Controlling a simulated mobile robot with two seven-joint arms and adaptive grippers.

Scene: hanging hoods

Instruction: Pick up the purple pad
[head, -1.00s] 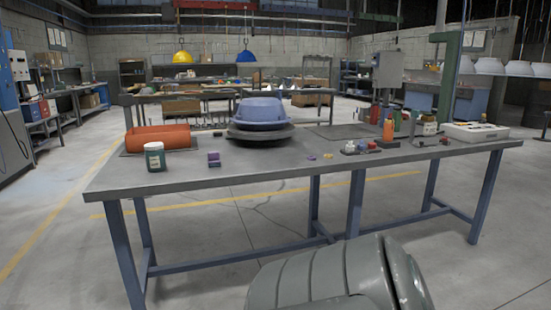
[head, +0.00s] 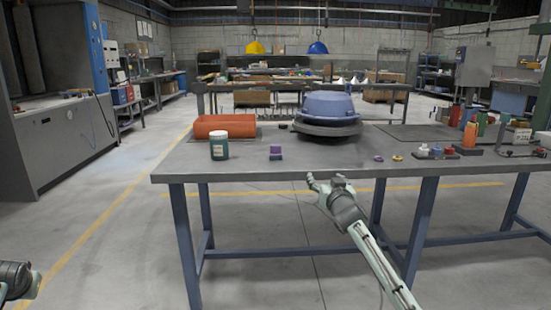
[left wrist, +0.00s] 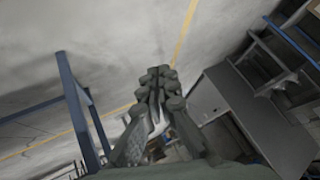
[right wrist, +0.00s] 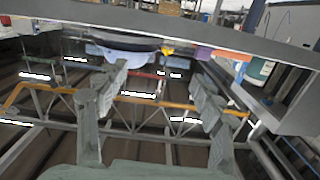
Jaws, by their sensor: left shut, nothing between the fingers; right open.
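A small purple block (head: 276,149) sits on a dark base on the workbench, right of a green jar. A small flat purple disc (head: 378,158) lies farther right, beside a yellow one; I cannot tell which purple thing is the pad. My right gripper (head: 322,184) is at the bench's front edge, apart from both. In the right wrist view its fingers (right wrist: 160,82) are spread and empty, with the bench edge across the top. My left gripper (head: 36,285) is low at the left, away from the bench. In the left wrist view its fingers (left wrist: 156,88) are together and empty.
The front middle of the bench top is clear. Yellow (head: 255,47) and blue hoods (head: 318,47) hang behind.

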